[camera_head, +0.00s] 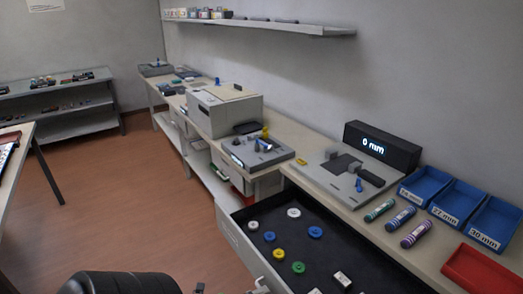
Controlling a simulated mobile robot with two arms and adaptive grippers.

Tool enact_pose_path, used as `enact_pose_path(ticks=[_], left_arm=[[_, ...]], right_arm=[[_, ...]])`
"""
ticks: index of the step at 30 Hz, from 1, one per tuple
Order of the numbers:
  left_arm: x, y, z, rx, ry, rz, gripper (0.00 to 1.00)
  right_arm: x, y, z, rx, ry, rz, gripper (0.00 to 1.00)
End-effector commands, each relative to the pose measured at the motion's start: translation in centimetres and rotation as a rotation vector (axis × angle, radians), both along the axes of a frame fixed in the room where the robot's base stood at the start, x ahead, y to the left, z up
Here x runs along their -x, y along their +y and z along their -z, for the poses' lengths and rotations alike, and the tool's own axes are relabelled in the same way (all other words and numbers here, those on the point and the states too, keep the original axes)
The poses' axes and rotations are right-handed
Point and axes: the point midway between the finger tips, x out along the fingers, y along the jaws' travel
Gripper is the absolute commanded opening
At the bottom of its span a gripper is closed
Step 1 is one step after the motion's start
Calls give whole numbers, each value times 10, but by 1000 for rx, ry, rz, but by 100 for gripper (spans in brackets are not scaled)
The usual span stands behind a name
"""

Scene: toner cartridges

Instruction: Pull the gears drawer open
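A drawer (232,234) with a light front and dark inside stands pulled out from under the bench at the lower middle. Several small round gear-like parts lie in it, including a white one (294,212), a blue one (315,232), a yellow one (279,254) and a green one (298,267). Two pale blocks lie nearer the front; one is this block (342,278). The picture's bottom edge cuts off part of the drawer. I cannot make out a label on its front. I see no clear gripper fingers; small pale and dark bits at the bottom edge are too cut off to identify.
On the bench stand a black display reading 0 mm (381,148), a grey fixture (337,180), several marked cylinders (400,219), blue bins (424,185) and a red tray (485,271). A grey box machine (224,108) stands farther back. Open floor (110,200) lies left of the drawer.

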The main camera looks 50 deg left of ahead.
Motion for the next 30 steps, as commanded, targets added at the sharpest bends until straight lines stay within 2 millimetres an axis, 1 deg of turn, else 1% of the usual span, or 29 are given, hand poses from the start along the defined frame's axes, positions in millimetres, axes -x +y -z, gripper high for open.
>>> enact_pose_path(ticks=[3, 4, 6, 15, 18, 20, 23, 30], left_arm=[[0, 0, 0, 0, 1, 0, 0], [0, 0, 0, 0, 1, 0, 10], [0, 0, 0, 0, 1, 0, 24], [0, 0, 0, 0, 0, 0, 24], [4, 0, 0, 1, 2, 0, 24], [11, 1, -1, 1, 3, -1, 24], [27, 2, -5, 0, 4, -2, 24], [78, 6, -16, -1, 5, -2, 24]], right_arm=[[0, 0, 0, 0, 1, 0, 40], [0, 0, 0, 0, 1, 0, 40], [0, 0, 0, 0, 1, 0, 40], [0, 0, 0, 0, 1, 0, 40], [0, 1, 0, -1, 0, 0, 40], [0, 1, 0, -1, 0, 0, 40], [-1, 1, 0, -1, -1, 1, 40], [-1, 2, 0, -2, -1, 1, 40]])
